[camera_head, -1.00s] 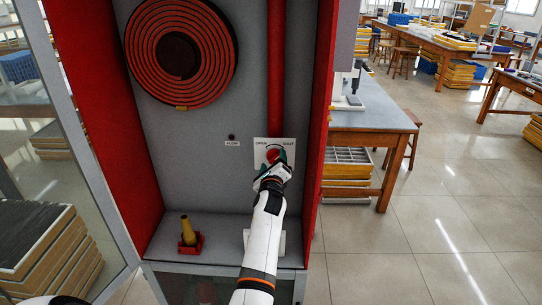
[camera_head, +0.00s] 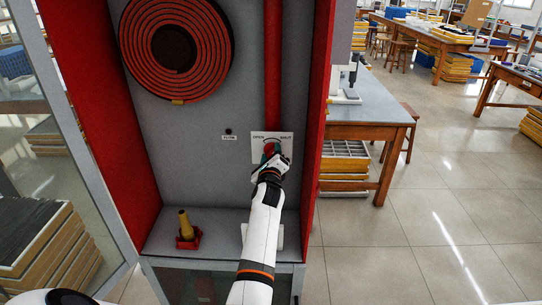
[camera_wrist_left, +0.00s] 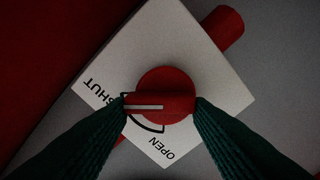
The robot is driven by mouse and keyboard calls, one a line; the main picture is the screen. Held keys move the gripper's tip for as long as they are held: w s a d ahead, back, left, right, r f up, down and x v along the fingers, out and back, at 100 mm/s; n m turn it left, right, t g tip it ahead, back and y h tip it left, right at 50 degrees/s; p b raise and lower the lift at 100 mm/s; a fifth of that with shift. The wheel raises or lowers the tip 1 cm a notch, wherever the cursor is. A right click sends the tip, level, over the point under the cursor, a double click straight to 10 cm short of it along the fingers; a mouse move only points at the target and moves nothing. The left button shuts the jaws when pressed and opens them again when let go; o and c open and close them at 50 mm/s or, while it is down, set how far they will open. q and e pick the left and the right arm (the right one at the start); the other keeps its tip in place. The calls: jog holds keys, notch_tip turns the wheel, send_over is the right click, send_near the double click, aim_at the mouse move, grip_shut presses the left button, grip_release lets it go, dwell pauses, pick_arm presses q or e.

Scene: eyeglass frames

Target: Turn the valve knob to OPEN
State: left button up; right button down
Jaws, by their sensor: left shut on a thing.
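The red round valve knob (camera_wrist_left: 172,80) sits on a white square plate (camera_head: 284,142) marked OPEN at left and SHUT at right in the head view. In the wrist view the knob has a raised grip bar with a white line. That line points left in the picture, near the SHUT end of the black arc. My left gripper (camera_wrist_left: 160,106) is shut on the knob's grip bar, with one dark green finger at each end. In the head view my left gripper (camera_head: 268,157) partly covers the knob. My right gripper is not in view.
The plate is inside a red-sided cabinet with a coiled red hose (camera_head: 176,45) and a vertical red pipe (camera_head: 273,65). A yellow nozzle (camera_head: 185,224) in a red holder stands on the cabinet floor. A small dark lamp (camera_head: 228,131) is above the FLOW label. An open glass door is at left.

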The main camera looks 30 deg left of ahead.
pick_arm(q)
jog(key=n+b, duration=0.1)
jog(key=n, duration=0.3)
jog(key=shift+a, duration=0.15)
jog(key=n, duration=0.2)
jog(key=n+b, duration=0.1)
jog(key=n, duration=0.1)
jog(key=shift+s+a+f+n+b, duration=0.1)
jog(key=shift+f+n+b, duration=0.05)
jog(key=shift+n+b, duration=0.2)
jog(key=n+b, duration=0.1)
jog(key=n, duration=0.3)
jog(key=shift+f+n, duration=0.1)
jog(key=shift+n, duration=0.25)
jog(key=n, duration=0.4)
jog(key=shift+b, duration=0.4)
jog(key=shift+n, duration=0.3)
jog(key=o, duration=1)
jog(key=shift+c, duration=0.2)
jog(key=shift+o, duration=0.2)
jog(key=shift+f, duration=0.15)
